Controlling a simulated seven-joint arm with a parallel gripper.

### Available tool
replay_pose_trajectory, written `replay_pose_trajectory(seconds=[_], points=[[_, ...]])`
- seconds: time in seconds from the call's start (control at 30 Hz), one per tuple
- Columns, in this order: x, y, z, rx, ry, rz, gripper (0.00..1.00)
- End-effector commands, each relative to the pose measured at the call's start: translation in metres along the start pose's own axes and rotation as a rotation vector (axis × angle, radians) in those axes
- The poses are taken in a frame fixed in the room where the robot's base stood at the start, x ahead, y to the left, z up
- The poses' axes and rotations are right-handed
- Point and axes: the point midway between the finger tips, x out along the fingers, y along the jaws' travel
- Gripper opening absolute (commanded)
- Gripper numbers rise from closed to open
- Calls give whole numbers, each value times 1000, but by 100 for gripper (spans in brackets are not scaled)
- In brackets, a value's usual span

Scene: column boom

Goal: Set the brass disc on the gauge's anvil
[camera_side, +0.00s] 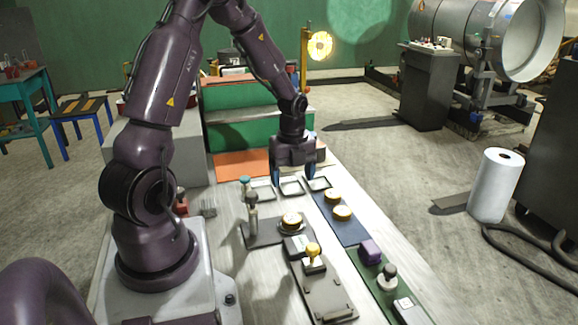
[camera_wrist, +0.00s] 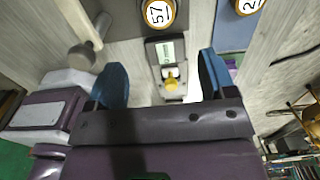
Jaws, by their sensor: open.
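In the side view, the gauge stands on a dark base plate (camera_side: 262,233) with an upright post (camera_side: 252,212). A brass disc (camera_side: 291,220) with a pale top rests at the right part of this base, seemingly on a round support, though its contact with the anvil is hard to see. Two more brass discs (camera_side: 333,196) (camera_side: 342,212) lie on the blue mat (camera_side: 350,233). My gripper (camera_side: 293,176) is open and empty behind the gauge, above the row of trays. In the wrist view, a disc marked 57 (camera_wrist: 158,12) lies beyond my open fingers (camera_wrist: 163,80).
A yellow-knobbed device (camera_side: 313,254) stands in front of the gauge. A purple block (camera_side: 370,251) and grey knobbed piece (camera_side: 387,276) stand on a green mat at right. Bare bench lies left of the device.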

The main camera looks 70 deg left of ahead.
Motion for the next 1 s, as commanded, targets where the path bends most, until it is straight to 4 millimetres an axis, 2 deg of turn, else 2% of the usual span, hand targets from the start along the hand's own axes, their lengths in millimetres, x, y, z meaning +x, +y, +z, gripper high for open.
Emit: replay_pose_trajectory(seconds=[0.13, 0.27, 0.4, 0.5, 0.6, 0.7, 0.83, 1.0], points=[[-42, -8, -24, -149, -46, -46, 77], [-96, -8, -66, -408, -76, -136, 77], [-146, 8, -114, -721, -37, -253, 77], [-174, 27, -146, -942, 40, -328, 77], [-193, 50, -173, -1146, 145, -375, 77], [-204, 70, -191, -1309, 249, -390, 77], [-211, 87, -204, -1449, 349, -382, 77], [-212, 94, -210, -1515, 393, -370, 77]])
